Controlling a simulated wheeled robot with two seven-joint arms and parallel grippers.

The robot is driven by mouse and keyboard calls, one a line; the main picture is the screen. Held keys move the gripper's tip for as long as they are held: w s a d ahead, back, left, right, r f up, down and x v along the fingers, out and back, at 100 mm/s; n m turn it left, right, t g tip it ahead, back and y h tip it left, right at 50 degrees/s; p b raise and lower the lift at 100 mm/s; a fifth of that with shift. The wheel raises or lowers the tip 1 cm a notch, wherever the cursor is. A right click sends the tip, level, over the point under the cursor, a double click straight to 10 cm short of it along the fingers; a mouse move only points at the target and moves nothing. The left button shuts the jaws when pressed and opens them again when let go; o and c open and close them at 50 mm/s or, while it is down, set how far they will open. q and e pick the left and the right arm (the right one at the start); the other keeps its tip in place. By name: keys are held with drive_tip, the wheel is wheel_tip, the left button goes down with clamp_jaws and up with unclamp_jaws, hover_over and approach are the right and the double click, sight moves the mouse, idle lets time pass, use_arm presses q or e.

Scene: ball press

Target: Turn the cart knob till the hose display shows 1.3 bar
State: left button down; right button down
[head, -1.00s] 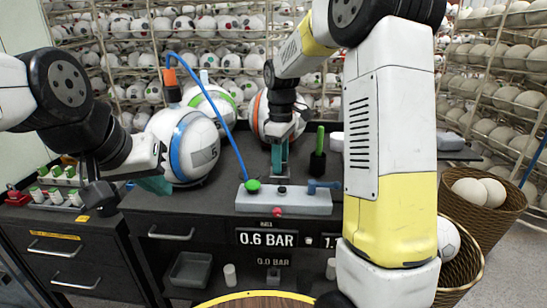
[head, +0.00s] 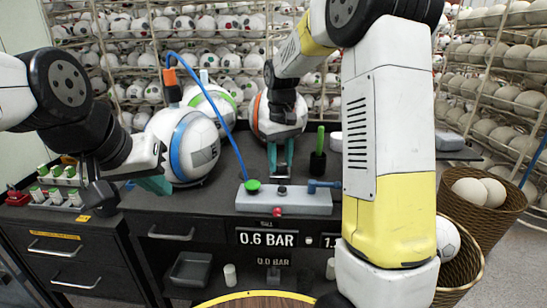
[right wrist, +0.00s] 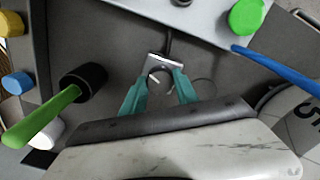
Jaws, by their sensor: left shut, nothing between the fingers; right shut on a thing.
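A display (head: 267,239) reads 0.6 BAR; another display (head: 331,241) is partly hidden by my right arm. My right gripper (head: 280,172) is just behind the box. The right wrist view shows its teal fingers shut on a small metal piece (right wrist: 158,66), whose nature I cannot tell. My left gripper (head: 155,184) is shut and empty, left of the blue-ringed ball (head: 190,145).
A blue hose (head: 235,145) runs to the green fitting. A black cup with a green stick (head: 318,155) stands right of my right gripper. Bottles in a rack (head: 58,190) stand at left. A lower display (head: 273,262) reads 0.0 BAR. Wicker baskets (head: 480,225) stand at right.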

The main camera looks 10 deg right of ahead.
sight(280, 163)
drive_tip(key=shift+m, duration=1.7)
drive_tip(key=shift+r, duration=0.1)
drive_tip(key=c, duration=0.9)
unclamp_jaws()
drive_tip(key=shift+c, duration=0.2)
wheel_tip(280, 163, up, 7)
drive_tip(key=shift+r, duration=0.35)
